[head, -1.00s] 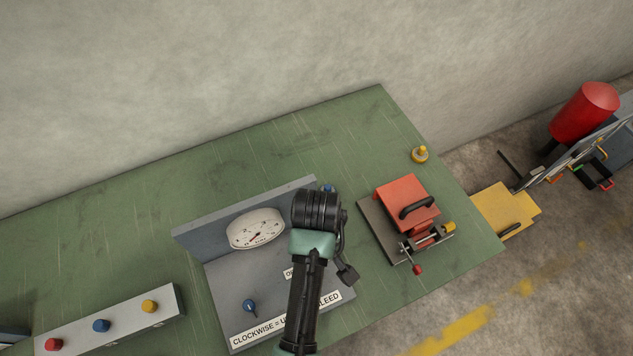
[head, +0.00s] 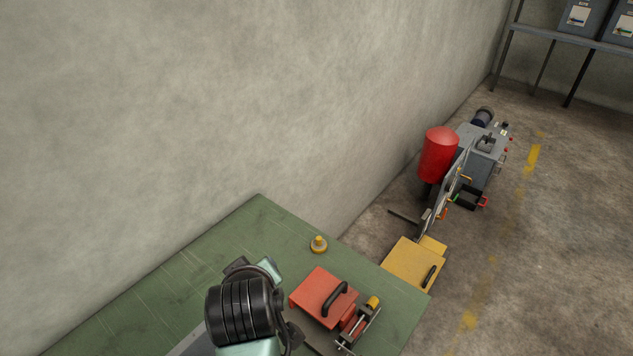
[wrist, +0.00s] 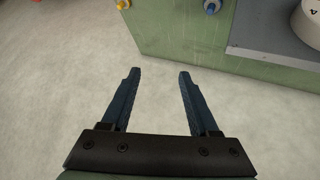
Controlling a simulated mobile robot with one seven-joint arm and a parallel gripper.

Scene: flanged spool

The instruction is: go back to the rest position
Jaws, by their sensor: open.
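My gripper (wrist: 158,75) is open in the wrist view, with its two dark blue fingers apart and nothing between them. The fingers point at a pale, bare surface beside the green bench edge. In the head view, my black and teal arm reaches over the green bench (head: 150,285) at the bottom, and the fingers cannot be made out there. A small yellow flanged piece (head: 318,244) stands on the bench beyond the arm, apart from it. A red block with a black handle (head: 322,297) sits to the arm's right, with a clamp-like fixture (head: 360,325) beside it.
The wrist view shows a blue knob (wrist: 212,6), a yellow knob (wrist: 122,4) and part of a white gauge (wrist: 311,22) at the top. A concrete wall (head: 200,110) runs behind the bench. A yellow plate (head: 412,264) and a red tank (head: 438,155) stand beyond the bench's right end.

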